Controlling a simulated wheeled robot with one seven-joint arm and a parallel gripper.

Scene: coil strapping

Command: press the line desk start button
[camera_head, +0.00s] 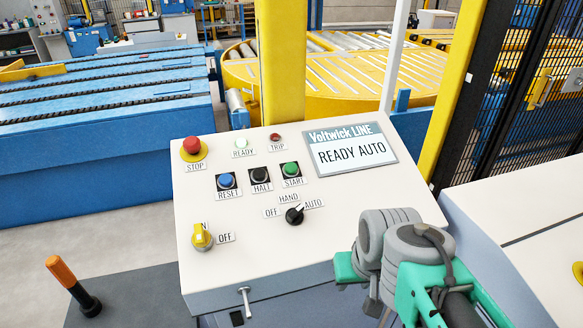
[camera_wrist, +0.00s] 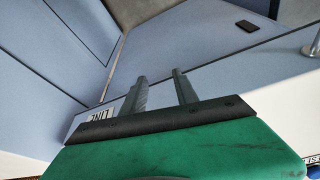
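The line desk (camera_head: 330,235) has a sloped white panel. Its green START button (camera_head: 291,169) sits in a black square mount, right of the black HALT button (camera_head: 260,175) and blue RESET button (camera_head: 227,181). My arm covers the desk's lower right corner in the head view. My gripper (camera_wrist: 160,75) shows in the wrist view with its two grey fingers apart and nothing between them. Blue-grey panels lie beyond them. The fingers cannot be made out in the head view, and the START button is not seen in the wrist view.
The desk screen (camera_head: 350,154) reads READY AUTO. A red STOP button (camera_head: 192,146), a yellow switch (camera_head: 201,237) and a black selector (camera_head: 295,214) share the panel. A yellow post (camera_head: 281,60) stands behind it. A white cabinet (camera_head: 515,205) and black mesh fence (camera_head: 530,80) are at right.

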